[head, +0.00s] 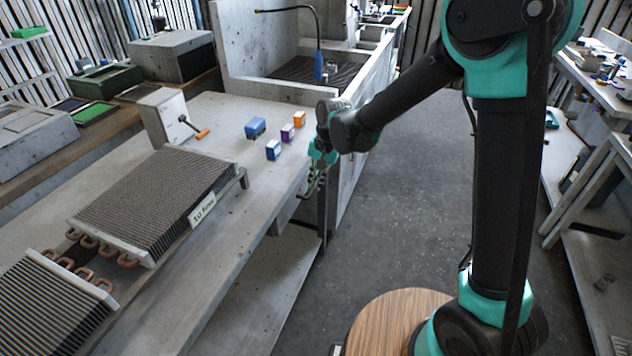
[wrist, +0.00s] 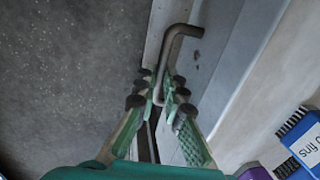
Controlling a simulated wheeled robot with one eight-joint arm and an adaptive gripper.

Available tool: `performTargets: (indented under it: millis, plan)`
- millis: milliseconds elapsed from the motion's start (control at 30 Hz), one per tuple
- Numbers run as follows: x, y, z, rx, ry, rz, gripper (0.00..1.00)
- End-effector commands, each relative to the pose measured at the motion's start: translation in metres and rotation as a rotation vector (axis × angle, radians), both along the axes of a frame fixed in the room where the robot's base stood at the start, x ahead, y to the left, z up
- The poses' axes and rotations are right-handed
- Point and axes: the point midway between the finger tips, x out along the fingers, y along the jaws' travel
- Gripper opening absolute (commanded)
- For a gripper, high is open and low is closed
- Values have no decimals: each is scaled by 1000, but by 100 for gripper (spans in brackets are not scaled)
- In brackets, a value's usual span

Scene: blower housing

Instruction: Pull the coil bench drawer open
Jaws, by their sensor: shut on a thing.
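The coil bench (head: 225,215) is a long grey bench on the left in the head view. Its drawer (head: 283,217) shows as a grey box edge under the bench top, near the far end. The drawer's handle (wrist: 178,45) is a bent grey metal bar in the wrist view. My gripper (wrist: 158,92) is shut on the handle, with the bar between its dark finger pads. In the head view my gripper (head: 317,182) is at the bench's aisle side. The fingers hide part of the handle, and I cannot tell how far the drawer is out.
Finned coils (head: 155,195) with copper bends lie on the bench. Small blue, purple and orange boxes (head: 273,149) stand near the gripper. A blue box (wrist: 303,140) also shows in the wrist view. The aisle floor (head: 415,190) beside the bench is clear.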

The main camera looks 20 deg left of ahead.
Motion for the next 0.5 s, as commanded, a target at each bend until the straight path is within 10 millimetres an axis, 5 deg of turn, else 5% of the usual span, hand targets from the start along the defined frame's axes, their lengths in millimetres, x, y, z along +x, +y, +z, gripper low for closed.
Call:
performTargets:
  millis: [267,500]
  plan:
    - [-2,-26,0,0,0,-3,0]
    - [-6,-82,0,0,-1,-7,0]
